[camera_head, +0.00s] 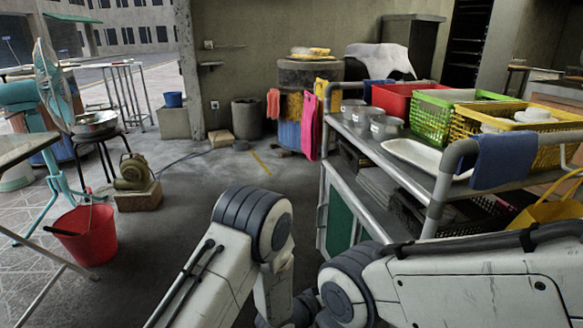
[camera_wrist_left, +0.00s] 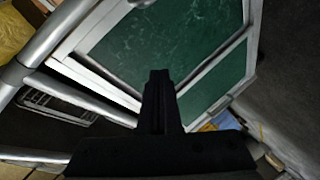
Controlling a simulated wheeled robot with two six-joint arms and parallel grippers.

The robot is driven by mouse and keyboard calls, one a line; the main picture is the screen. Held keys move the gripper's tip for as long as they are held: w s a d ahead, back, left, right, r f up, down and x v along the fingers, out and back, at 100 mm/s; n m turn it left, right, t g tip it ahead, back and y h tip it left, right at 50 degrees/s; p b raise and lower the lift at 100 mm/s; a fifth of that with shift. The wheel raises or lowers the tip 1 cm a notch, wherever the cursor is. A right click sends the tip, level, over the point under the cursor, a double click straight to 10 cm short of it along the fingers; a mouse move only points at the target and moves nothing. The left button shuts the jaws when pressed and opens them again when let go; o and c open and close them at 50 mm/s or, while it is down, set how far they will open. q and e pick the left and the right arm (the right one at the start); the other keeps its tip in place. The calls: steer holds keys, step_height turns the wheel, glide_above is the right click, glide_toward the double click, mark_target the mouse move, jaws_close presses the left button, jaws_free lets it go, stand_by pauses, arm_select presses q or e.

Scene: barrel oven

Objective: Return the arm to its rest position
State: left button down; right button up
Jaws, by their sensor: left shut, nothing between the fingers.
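In the head view my two white and grey arms fill the bottom of the picture, one rising from the lower left and one reaching in from the right. They meet low in the middle, and no fingertips can be made out there. In the left wrist view my left gripper (camera_wrist_left: 160,78) is black, with its fingers shut together and nothing between them. Behind it is the green panel (camera_wrist_left: 185,35) in the pale frame of the metal cart. My right gripper is not seen.
The metal cart (camera_head: 408,182) stands close at right, with a green basket (camera_head: 432,118), a yellow basket (camera_head: 470,127), a white tray (camera_head: 425,158) and a blue cloth (camera_head: 502,160). A red bucket (camera_head: 88,233) and a blower on a block (camera_head: 138,198) stand at left. The middle floor is clear.

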arm_select(q)
steer(key=s+a+r+m+g+y+p, duration=0.1)
steer(key=s+a+r+m+y, duration=0.1)
steer(key=s+a+r+y, duration=0.3)
steer(key=s+a+r+m+g+y+p, duration=0.2)
steer(key=a+r, duration=0.1)
steer(key=r, duration=0.4)
steer(key=s+a+r+m+g+y+p, duration=0.1)
steer(key=s+a+r+g, duration=0.2)
steer(key=s, duration=0.4)
steer(key=s+a+r+m+g+y+p, duration=0.1)
steer(key=s+a+r+m+y, duration=0.1)
steer(key=s+a+r, duration=0.45)
steer(key=s+a+m+g+y+p, duration=0.1)
steer(key=s+a+g, duration=0.1)
steer(key=s, duration=0.7)
step_height(320, 180, up, 37)
steer(key=p, duration=3.6)
steer(key=shift+w+d+r+p, duration=0.15)
steer(key=shift+w+r+p, duration=0.05)
steer(key=shift+w+p, duration=0.2)
steer(key=shift+d, duration=0.15)
